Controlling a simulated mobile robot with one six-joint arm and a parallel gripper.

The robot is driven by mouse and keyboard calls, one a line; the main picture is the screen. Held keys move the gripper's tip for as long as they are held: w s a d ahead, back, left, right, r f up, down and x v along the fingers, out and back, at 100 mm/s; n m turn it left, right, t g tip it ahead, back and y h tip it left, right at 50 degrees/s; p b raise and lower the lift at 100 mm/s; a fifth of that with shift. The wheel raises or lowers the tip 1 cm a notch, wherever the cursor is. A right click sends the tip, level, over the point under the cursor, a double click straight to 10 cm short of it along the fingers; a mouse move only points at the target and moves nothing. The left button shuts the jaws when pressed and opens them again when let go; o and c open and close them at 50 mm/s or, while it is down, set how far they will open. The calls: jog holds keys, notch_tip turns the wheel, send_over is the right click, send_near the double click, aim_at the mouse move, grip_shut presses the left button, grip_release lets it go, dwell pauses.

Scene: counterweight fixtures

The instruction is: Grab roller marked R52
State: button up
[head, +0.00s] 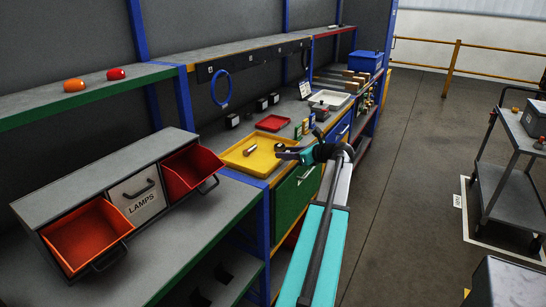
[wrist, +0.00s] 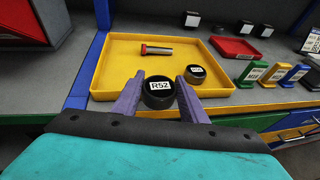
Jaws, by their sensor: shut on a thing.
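The roller marked R52 (wrist: 158,92) is a short black cylinder with a white label on top. In the wrist view it stands between the two purple fingers of my gripper (wrist: 162,98), which is shut on it. It is over the front edge area of the yellow tray (wrist: 110,70); I cannot tell whether it touches the tray. In the head view my gripper (head: 288,153) is at the right side of the yellow tray (head: 238,160), and the roller is too small to make out clearly. Another black labelled roller (wrist: 195,74) stands in the tray, behind and right of R52.
A metal pin with a red head (wrist: 155,50) lies in the tray. A red tray (wrist: 235,47) is behind right, and green, yellow and blue labelled stands (wrist: 276,73) are at right. A bin unit marked LAMPS (head: 135,195) is at left in the head view.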

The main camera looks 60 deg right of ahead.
jog(key=s+d, duration=0.2)
jog(key=s, duration=0.3)
jog(key=shift+s+r+b, duration=0.35)
jog(key=shift+b, duration=0.1)
jog(key=shift+s, duration=0.1)
